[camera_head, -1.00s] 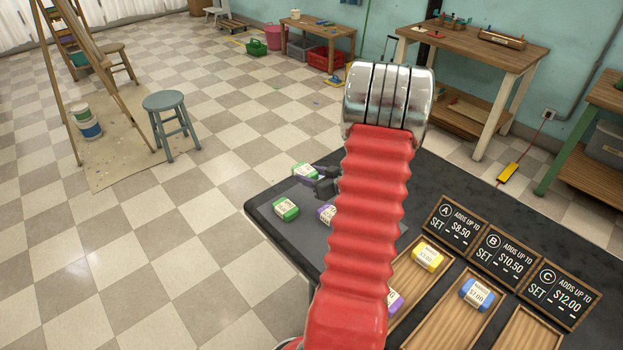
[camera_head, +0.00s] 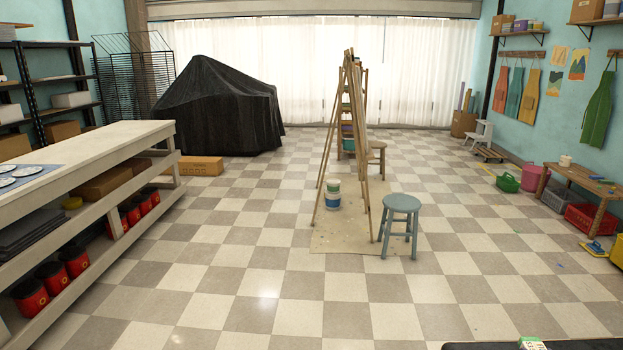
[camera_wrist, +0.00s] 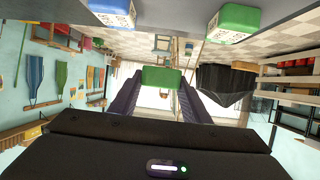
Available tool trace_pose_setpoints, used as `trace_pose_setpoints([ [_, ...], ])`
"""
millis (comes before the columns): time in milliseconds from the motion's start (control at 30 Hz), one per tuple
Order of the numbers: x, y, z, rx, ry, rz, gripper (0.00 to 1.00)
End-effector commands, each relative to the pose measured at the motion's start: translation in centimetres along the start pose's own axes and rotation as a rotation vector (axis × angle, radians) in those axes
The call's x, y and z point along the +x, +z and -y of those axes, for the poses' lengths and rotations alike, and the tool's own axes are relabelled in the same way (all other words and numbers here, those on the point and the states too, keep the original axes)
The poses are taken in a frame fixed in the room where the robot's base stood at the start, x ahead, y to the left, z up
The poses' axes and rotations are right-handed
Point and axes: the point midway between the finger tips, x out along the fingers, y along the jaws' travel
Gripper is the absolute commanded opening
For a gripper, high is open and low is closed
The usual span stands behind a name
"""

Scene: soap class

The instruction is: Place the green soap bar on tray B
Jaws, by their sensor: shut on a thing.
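In the wrist view a green soap bar (camera_wrist: 162,78) sits between the tips of the two dark fingers of my gripper (camera_wrist: 163,84), which is shut on it. Another green bar with a white label (camera_wrist: 113,12) shows at the top edge of that view, apart from my gripper. In the head view a green bar with a white label (camera_head: 531,343) is cut off at the bottom edge. My gripper is out of the head view. Tray B is not seen in the head view now.
A stool (camera_head: 402,204), an easel (camera_head: 352,130) and a white shelf bench (camera_head: 90,160) stand on the checkered floor.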

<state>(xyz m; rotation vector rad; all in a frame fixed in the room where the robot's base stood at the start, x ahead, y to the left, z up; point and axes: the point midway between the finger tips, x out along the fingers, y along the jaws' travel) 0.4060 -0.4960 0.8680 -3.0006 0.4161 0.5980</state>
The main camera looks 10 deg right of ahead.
Motion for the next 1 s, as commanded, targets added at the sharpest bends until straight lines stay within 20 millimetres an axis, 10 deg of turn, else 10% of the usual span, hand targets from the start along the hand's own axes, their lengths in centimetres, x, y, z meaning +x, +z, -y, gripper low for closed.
trace_pose_setpoints([
  [367,-0.2,0.2,-2.0,0.073,0.177,-0.002,0.18],
  [1000,4.8,-5.3,10.6,0.083,0.201,-0.002,0.18],
])
